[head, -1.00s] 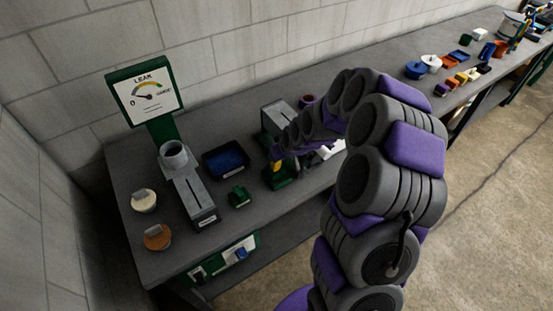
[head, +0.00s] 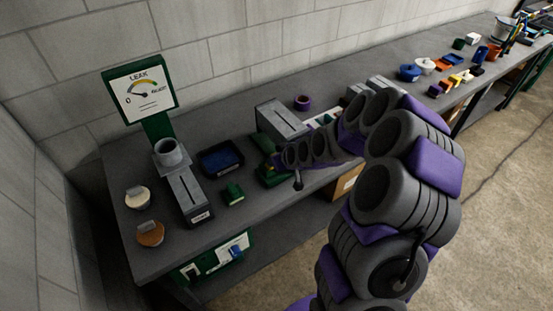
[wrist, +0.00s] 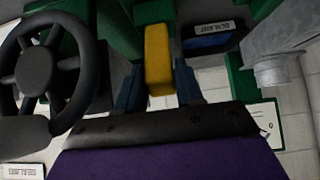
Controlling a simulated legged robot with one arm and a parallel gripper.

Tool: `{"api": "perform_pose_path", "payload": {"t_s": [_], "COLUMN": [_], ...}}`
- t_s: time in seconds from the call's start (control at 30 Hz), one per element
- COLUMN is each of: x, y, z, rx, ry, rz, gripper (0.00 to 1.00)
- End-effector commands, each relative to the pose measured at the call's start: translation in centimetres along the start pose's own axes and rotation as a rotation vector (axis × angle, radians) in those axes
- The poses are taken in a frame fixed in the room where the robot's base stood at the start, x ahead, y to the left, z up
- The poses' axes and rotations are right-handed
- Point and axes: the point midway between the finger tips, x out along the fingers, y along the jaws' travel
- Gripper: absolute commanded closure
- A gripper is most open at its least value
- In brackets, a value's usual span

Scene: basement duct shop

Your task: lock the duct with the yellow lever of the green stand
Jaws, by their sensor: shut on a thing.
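The green stand (head: 272,174) is on the bench, in front of a grey box-shaped duct (head: 281,120). My gripper (head: 276,160) is at the stand. In the wrist view my gripper (wrist: 158,88) has a dark finger on each side of the yellow lever (wrist: 158,60) and is shut on it. The lever is hidden behind my gripper in the head view. Green parts of the stand (wrist: 153,12) show beyond the lever in the wrist view. I cannot tell whether the lever presses on the duct.
To the left are a leak gauge (head: 140,90), a grey duct with a round collar (head: 185,195), a blue-filled tray (head: 220,158), a small green block (head: 233,193) and two round lids (head: 138,197). A purple ring (head: 303,102) lies behind.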

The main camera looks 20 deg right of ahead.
Motion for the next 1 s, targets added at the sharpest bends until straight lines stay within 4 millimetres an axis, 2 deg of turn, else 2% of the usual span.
{"api": "perform_pose_path", "payload": {"t_s": [0.1, 0.13, 0.33, 0.67, 0.87, 1.0], "x": [0.1, 0.1, 0.1, -0.4, -2.8, -5.3], "y": [-0.2, -0.2, -0.1, -0.1, 0.1, 0.1], "z": [0.5, 0.5, 0.4, 0.2, 0.1, 0.0], "rx": [0.003, 0.003, 0.002, 0.002, 0.002, 0.002], "ry": [-0.012, -0.012, -0.008, -0.004, -0.001, 0.0], "rz": [-0.006, -0.006, -0.004, -0.002, 0.001, 0.001], "gripper": [1.0, 0.61, 0.43, 0.43, 0.43, 0.43]}}
